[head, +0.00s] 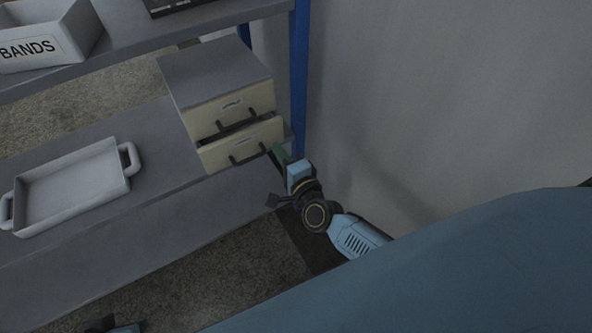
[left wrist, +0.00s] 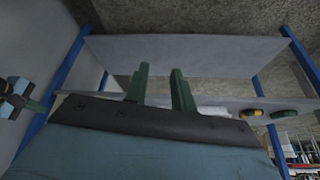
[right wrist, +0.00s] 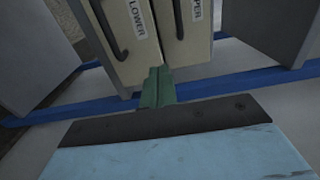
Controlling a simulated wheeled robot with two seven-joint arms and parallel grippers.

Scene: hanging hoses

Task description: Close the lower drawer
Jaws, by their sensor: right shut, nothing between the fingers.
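A small drawer cabinet (head: 215,75) with a grey top and two cream drawers stands on the lower shelf at its right end. The lower drawer (head: 222,159) sticks out a little past the upper drawer (head: 256,101), with a dark gap above its front. In the right wrist view, the lower drawer (right wrist: 119,65) bears the label LOWER. My right gripper (head: 277,154) is shut and empty at the right end of the lower drawer's front. Its green fingertips (right wrist: 158,72) overlap the drawer fronts; contact is unclear. My left gripper (left wrist: 158,75) is open and empty, away from the cabinet.
A grey tray with handles (head: 72,187) lies on the lower shelf left of the cabinet. A white bin marked BANDS (head: 38,49) stands on the upper shelf. A blue post (head: 299,75) rises just right of the cabinet, with a grey wall beyond.

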